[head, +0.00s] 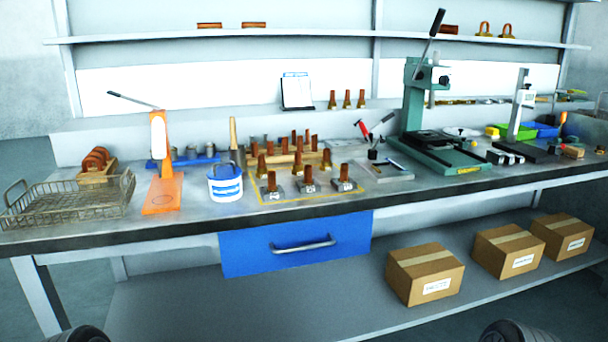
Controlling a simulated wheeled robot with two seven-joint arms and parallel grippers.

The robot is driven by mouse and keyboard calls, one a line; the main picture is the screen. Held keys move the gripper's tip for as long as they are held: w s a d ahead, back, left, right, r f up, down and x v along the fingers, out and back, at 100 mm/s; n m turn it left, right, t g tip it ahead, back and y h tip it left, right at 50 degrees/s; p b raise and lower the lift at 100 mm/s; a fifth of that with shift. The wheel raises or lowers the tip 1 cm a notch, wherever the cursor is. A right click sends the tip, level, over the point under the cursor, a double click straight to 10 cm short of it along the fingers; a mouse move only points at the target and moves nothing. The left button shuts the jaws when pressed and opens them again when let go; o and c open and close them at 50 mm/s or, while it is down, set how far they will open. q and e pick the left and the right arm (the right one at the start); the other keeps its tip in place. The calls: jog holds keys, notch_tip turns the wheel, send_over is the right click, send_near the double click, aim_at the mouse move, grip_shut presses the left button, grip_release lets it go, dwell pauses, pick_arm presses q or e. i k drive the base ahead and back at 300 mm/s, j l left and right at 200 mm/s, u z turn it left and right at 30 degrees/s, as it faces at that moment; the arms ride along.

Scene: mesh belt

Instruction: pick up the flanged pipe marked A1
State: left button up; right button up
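Several copper-brown flanged pipes stand upright on the workbench inside a yellow outlined area. Three in the front row, left (272,182), middle (309,174) and right (344,172), stand on grey blocks with pale labels. The labels are too small to read surely, so I cannot tell which pipe is A1. More flanged pipes (262,166) stand just behind them, before a wooden rack (284,160) of brown pipes. Neither gripper can be made out; only dark rounded parts show at the bottom edge.
A blue-and-white tub (225,184) and an orange stand (162,170) are left of the pipes, with a wire basket (70,200) further left. A green press (440,150) stands right. A blue drawer (295,244) is below; cardboard boxes (424,273) sit on the lower shelf.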

aim_at(306, 185)
jog(key=z, duration=1.9)
jog(key=k+j, duration=0.1)
jog(key=j, duration=1.55)
